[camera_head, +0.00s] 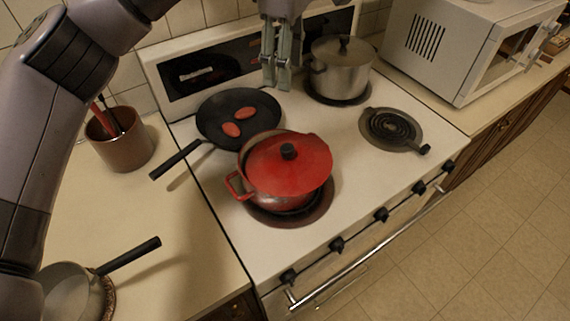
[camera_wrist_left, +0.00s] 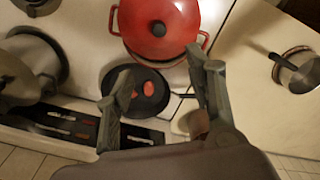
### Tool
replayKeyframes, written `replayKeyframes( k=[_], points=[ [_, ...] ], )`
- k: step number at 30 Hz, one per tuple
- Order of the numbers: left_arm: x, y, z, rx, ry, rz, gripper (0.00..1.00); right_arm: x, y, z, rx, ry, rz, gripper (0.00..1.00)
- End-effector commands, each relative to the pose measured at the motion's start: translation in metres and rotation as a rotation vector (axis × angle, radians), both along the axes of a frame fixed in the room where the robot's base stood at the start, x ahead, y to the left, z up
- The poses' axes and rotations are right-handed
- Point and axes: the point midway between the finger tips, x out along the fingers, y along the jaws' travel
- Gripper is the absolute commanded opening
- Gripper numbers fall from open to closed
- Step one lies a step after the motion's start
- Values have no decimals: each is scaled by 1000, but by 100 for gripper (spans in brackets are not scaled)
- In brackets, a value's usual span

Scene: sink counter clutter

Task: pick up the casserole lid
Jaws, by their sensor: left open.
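The red casserole lid (camera_head: 303,172) with a black knob lies on the red casserole pot (camera_head: 262,196) on the front left burner. The lid sits a little off-centre, with some of the pot's inside showing at the back left. The lid also shows at the top of the left wrist view (camera_wrist_left: 180,20). My left gripper (camera_head: 276,86) points down, open and empty, above the back of the stove, behind the lid and apart from it. Its two fingers also show in the left wrist view (camera_wrist_left: 159,64). My right gripper is not in view.
A black frying pan (camera_head: 262,107) with two reddish pieces sits behind the casserole. A steel pot with a lid (camera_head: 341,78) stands at the back right. A utensil crock (camera_head: 121,147) and a saucepan (camera_head: 72,287) are left.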

Motion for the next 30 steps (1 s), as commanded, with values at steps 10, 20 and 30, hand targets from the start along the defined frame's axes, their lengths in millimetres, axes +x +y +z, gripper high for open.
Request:
replayKeyframes(
  k=[10, 20, 30],
  points=[
    [0, 0, -39, 0, 2, 0, 50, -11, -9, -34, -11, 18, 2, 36],
    [-1, 0, -99, 0, 7, 0, 50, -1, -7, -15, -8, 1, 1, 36],
    [0, 0, -151, 0, 2, 1, 50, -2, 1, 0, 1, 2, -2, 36]
  ],
)
